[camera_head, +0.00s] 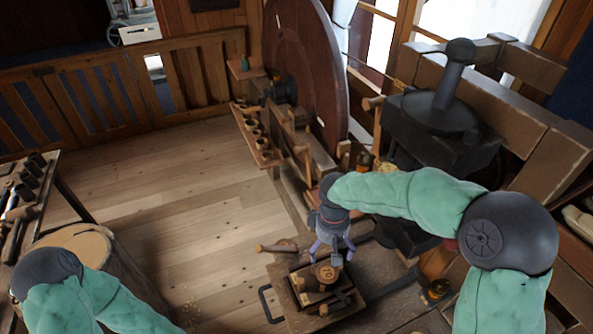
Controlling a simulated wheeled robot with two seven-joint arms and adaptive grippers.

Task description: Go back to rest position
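Just below the fingertips a round wooden spool (327,273) with a dark mark on top stands in the tray. I cannot tell whether a fingertip touches it. My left arm shows at the bottom left, bent at the elbow; its gripper is out of the picture.
A wooden-handled tool (277,247) lies behind the tray. A black press (440,120) stands close behind my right arm. A large wheel (305,70) stands at the back. A stump (75,245) is beside my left arm. The middle floor is clear.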

